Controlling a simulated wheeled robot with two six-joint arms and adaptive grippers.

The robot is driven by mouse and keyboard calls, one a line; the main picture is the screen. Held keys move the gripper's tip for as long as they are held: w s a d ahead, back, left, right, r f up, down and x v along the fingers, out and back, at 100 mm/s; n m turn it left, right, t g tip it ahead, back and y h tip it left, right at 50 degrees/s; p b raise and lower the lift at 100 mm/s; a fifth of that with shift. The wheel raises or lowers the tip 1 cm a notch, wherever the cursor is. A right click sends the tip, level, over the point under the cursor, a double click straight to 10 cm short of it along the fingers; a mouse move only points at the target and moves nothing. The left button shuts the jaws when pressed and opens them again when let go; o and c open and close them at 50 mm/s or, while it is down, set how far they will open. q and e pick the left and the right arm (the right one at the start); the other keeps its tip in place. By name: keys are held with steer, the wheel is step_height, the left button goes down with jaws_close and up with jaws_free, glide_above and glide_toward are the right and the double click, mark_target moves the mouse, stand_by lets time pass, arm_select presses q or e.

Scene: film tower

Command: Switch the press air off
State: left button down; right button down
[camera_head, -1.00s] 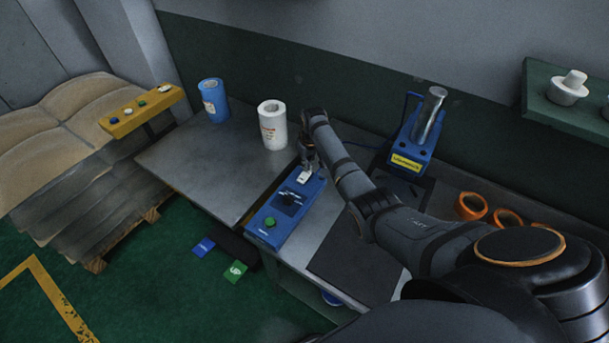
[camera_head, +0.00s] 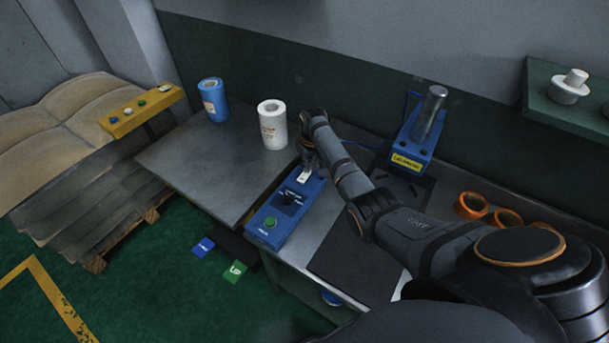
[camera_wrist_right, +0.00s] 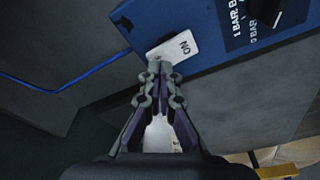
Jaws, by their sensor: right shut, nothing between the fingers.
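The blue control box (camera_head: 285,212) sits on the bench, with a green button (camera_head: 269,222) at its near end and a black knob (camera_head: 288,198) in its middle. A white switch plate (camera_head: 304,176) is at its far end; in the right wrist view the plate (camera_wrist_right: 174,49) reads "ON". My right gripper (camera_wrist_right: 159,70) is shut and empty. Its fingertips are at the plate's edge in that view; I cannot tell whether they touch. In the head view my right gripper (camera_head: 308,166) is just beyond the plate. My left gripper is not in view.
A white roll (camera_head: 272,124) and a blue roll (camera_head: 213,100) stand on the left bench. A blue device with a metal cylinder (camera_head: 428,115) stands behind my right arm. Orange rings (camera_head: 471,206) lie at right. A blue cable (camera_wrist_right: 65,78) runs from the box.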

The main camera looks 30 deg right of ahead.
steer(key=shift+f+b, duration=0.4)
steer(key=shift+f, duration=0.35)
steer(key=shift+r, duration=0.1)
step_height(320, 180, up, 7)
steer(key=p, duration=0.7)
steer(key=shift+p, duration=0.4)
